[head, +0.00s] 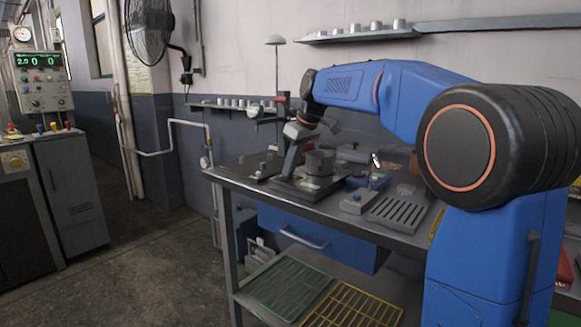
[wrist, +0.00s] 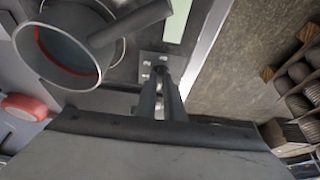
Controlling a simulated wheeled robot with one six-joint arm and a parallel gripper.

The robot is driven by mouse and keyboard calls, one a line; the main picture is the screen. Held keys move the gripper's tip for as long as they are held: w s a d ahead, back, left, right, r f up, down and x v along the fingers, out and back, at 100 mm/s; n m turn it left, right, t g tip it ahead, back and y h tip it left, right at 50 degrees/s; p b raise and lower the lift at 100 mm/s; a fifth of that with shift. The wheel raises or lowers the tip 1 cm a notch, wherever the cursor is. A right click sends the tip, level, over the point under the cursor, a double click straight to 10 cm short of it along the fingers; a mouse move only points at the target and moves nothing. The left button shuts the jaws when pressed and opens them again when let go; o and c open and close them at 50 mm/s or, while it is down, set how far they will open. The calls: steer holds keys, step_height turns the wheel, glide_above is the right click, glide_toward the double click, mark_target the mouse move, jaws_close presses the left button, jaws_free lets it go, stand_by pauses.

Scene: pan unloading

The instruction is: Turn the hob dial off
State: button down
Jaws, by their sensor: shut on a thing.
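The hob (head: 305,187) is a dark unit on the workbench, with a grey pan (head: 320,162) on it. In the wrist view the pan (wrist: 72,50) is at upper left, with a reddish band inside and a dark handle pointing up and right. My gripper (wrist: 163,82) reaches down to the hob's front panel (wrist: 150,62), which has small pale marks. Its narrow fingers are close together on the hob dial, which they mostly hide. In the head view my gripper (head: 283,172) is low beside the pan; the dial's setting cannot be read.
A blue drawer (head: 305,237) hangs under the bench. Green (head: 290,287) and yellow (head: 352,306) wire racks lie below. The floor left of the bench is clear.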

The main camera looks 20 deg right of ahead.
steer(key=shift+f, duration=0.1)
steer(key=c, duration=1.9)
jaws_free()
steer(key=shift+o, duration=0.2)
steer(key=v, duration=1.7)
steer(key=shift+r, duration=0.25)
steer(key=s+d+f+m+t+h, duration=0.1)
steer(key=s+f+m, duration=0.6)
steer(key=s+f, duration=3)
steer(key=shift+s+d+h, duration=0.25)
steer(key=shift+d+h, duration=0.25)
steer(key=shift+h, duration=0.4)
